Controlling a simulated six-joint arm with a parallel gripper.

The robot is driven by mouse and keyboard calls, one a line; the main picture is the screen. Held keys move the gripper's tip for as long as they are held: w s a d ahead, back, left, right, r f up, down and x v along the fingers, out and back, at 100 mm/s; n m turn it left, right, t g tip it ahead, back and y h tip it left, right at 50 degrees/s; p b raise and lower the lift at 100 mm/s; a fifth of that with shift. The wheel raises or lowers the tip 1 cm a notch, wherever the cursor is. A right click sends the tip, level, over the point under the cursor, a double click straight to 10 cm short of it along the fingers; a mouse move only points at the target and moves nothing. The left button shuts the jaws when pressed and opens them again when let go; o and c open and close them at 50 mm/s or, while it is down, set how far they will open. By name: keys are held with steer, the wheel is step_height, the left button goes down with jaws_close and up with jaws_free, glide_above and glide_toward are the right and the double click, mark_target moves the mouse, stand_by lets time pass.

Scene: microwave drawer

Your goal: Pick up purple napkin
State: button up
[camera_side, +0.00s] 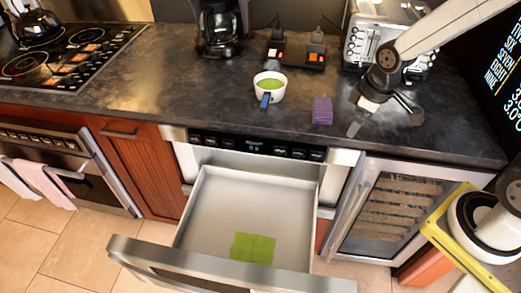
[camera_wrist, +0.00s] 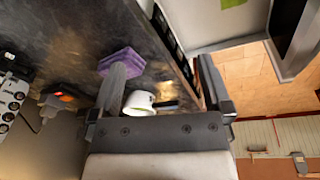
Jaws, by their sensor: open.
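The purple napkin (camera_side: 322,110) lies folded on the dark counter, near its front edge. In the wrist view the purple napkin (camera_wrist: 122,61) shows just beyond the tip of the left finger, which hides a little of it. My gripper (camera_side: 385,122) is open and empty, over the counter to the right of the napkin in the side view, apart from it.
A white cup (camera_side: 270,90) with green contents and a blue handle stands left of the napkin. A toaster (camera_side: 368,40) and a coffee maker (camera_side: 218,27) stand behind. The drawer (camera_side: 200,215) below is open, with a green napkin (camera_side: 253,248) inside.

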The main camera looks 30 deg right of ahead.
mark_target(323, 106)
steer(key=w+d+n, duration=0.1)
steer(key=w+n, duration=0.2)
steer(key=n, duration=0.2)
steer(key=w+d+n+g, duration=0.1)
steer(key=w+n, duration=0.3)
steer(key=n, duration=0.1)
steer(key=w+n, duration=0.3)
steer(key=n, duration=0.2)
steer(key=shift+w+d+f+n+g, duration=0.1)
steer(key=shift+w+d+n+g, duration=0.2)
steer(key=shift+d, duration=0.1)
steer(key=w+n, duration=0.1)
steer(key=n, duration=0.1)
steer(key=w+n, duration=0.1)
steer(key=shift+w+d+f+n, duration=0.1)
steer(key=shift+d+f+n, duration=0.05)
steer(key=shift+d+n, duration=0.25)
steer(key=shift+w+d+f+n+g, duration=0.1)
steer(key=shift+w+d+n+g, duration=0.1)
steer(key=shift+w+n, duration=0.45)
steer(key=shift+w+d+f+n+g, duration=0.1)
steer(key=shift+w+d+n, duration=0.1)
steer(key=shift+n, duration=0.85)
steer(key=shift+f, duration=1.25)
steer(key=shift+f, duration=0.1)
steer(key=shift+f, duration=2.5)
